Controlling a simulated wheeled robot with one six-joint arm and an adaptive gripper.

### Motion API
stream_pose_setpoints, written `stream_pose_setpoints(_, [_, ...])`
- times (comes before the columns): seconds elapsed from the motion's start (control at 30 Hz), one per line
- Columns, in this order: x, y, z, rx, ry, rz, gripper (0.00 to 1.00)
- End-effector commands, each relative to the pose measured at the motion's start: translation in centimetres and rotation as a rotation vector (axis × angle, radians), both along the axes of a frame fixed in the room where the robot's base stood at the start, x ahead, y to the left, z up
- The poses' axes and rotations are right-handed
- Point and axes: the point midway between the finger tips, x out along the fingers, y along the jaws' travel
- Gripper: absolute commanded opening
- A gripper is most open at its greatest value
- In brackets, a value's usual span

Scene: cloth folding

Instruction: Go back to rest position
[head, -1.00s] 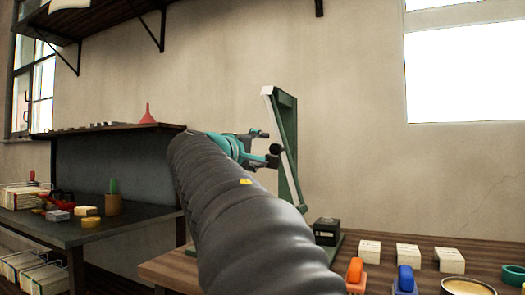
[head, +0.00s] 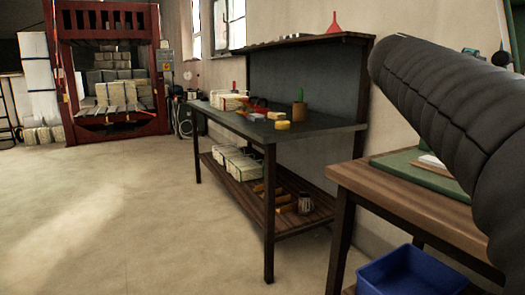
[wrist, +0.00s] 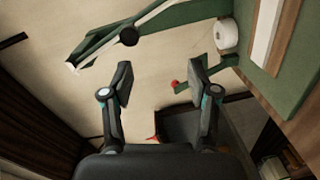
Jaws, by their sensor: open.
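My gripper (wrist: 160,82) is open in the wrist view, its two dark fingers apart with nothing between them. Beyond the fingers are a pale wall and part of a green stand (wrist: 160,22). In the head view my ribbed black arm crosses the right side, above a wooden table (head: 425,218). Small teal and dark parts show behind the arm there, but the fingers cannot be made out. No cloth can be made out in the gripper.
A green mat (head: 395,160) lies on the wooden table, with a blue bin (head: 400,275) below. A dark workbench (head: 240,122) with boxes stands along the wall. A red press (head: 65,75) is far left. The floor (head: 110,210) at left is clear.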

Motion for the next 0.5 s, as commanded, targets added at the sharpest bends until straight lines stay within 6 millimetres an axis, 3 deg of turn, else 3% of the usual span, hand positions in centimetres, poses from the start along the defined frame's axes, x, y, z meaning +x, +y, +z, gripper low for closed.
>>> stream_pose_setpoints(0.27, [-3.1,8.2,-14.6,0.483,0.008,0.171,0.60])
stream_pose_setpoints(0.5, [-8.2,17.0,-26.6,0.909,0.021,0.239,0.60])
